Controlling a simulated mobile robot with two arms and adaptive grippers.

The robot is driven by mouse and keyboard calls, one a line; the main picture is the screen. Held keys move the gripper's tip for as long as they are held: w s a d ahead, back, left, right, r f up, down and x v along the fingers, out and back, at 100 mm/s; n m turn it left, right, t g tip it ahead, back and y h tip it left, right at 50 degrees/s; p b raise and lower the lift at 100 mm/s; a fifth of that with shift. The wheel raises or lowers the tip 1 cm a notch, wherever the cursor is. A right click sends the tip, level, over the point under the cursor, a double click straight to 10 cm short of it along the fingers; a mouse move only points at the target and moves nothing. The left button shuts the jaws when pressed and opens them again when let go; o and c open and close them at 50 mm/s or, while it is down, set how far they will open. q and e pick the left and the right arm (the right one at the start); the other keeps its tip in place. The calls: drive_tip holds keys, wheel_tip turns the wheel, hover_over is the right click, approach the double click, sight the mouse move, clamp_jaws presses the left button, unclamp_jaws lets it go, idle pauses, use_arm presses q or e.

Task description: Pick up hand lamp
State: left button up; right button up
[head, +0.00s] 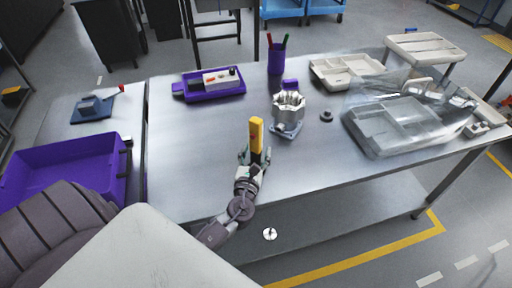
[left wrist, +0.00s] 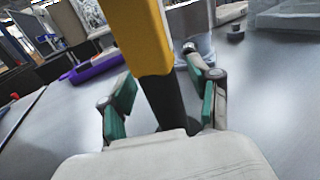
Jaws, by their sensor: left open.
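The hand lamp (head: 256,134), with a yellow upper body and a dark lower part, stands upright near the front edge of the metal table (head: 185,150). In the left wrist view the lamp (left wrist: 140,38) rises close in front of the palm, its black lower part between the two fingers. My left gripper (head: 255,159) is open, with one green-padded finger on each side of the lamp. In the left wrist view a gap shows between each pad and the dark part. My right gripper is not in view.
A machined housing (head: 287,112) stands just behind and right of the lamp, with a small dark ring (head: 326,116) beside it. A purple tray (head: 210,86), a pen cup (head: 277,60) and a clear-wrapped grey tray (head: 385,125) lie farther off. The table's left front is clear.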

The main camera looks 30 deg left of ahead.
use_arm(q)
drive_tip(key=shift+s, duration=0.1)
drive_tip(key=c, duration=0.3)
clamp_jaws()
